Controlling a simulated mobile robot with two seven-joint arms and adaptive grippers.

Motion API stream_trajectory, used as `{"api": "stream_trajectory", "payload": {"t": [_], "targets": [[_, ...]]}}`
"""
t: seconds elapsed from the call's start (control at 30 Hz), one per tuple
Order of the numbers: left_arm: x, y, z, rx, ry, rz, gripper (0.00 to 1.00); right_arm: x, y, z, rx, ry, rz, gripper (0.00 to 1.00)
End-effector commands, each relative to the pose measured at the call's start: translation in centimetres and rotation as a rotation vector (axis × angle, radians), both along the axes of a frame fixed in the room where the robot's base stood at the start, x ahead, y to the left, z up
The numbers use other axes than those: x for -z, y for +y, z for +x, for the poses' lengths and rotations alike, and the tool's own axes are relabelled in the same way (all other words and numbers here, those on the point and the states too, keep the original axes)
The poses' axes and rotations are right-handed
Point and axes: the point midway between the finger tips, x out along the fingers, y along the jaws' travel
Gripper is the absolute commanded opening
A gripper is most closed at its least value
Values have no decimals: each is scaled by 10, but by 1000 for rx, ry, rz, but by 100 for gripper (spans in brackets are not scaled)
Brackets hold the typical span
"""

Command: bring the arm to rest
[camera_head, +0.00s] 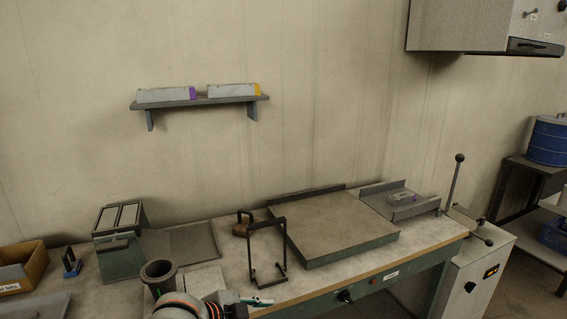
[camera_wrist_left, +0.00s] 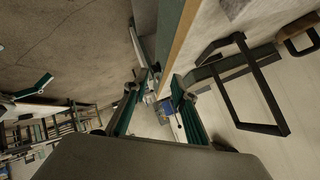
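My left arm comes in at the bottom of the head view. Its gripper (camera_head: 258,301) is at the front edge of the workbench (camera_head: 215,262). In the left wrist view the two green-padded fingers of the left gripper (camera_wrist_left: 155,86) stand apart with nothing between them, so it is open and empty. A black wire frame (camera_head: 283,241) stands on the bench just behind the gripper; it also shows in the left wrist view (camera_wrist_left: 272,101), apart from the fingers. A dark cup (camera_head: 159,272) stands left of the gripper, partly hidden by my arm. My right gripper is not in view.
A brown block with a black handle (camera_head: 240,230) sits behind the frame. A large flat plate (camera_head: 340,228) lies to the right. A green box (camera_head: 118,258) and a cardboard box (camera_head: 30,268) stand at left. A lever (camera_head: 454,185) rises at the right end.

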Motion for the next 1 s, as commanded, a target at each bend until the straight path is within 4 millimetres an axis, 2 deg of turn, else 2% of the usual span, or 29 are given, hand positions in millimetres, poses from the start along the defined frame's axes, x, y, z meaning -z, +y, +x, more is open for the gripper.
{"api": "stream_trajectory", "payload": {"t": [0.03, 0.17, 0.37, 0.57, 0.7, 0.9, 1.0], "targets": [[15, -3, -10, -40, 26, -56, 26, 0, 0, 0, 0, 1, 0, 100], [41, -1, -26, -155, 62, -180, 26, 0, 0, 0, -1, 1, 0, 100], [87, 24, -59, -357, 114, -329, 26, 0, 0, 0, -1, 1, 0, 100], [139, 69, -108, -572, 155, -413, 26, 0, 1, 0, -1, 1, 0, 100], [173, 107, -153, -712, 171, -432, 26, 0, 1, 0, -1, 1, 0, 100], [203, 148, -207, -838, 179, -419, 26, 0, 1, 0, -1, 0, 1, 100], [208, 158, -220, -865, 179, -414, 26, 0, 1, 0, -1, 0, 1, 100]]}}
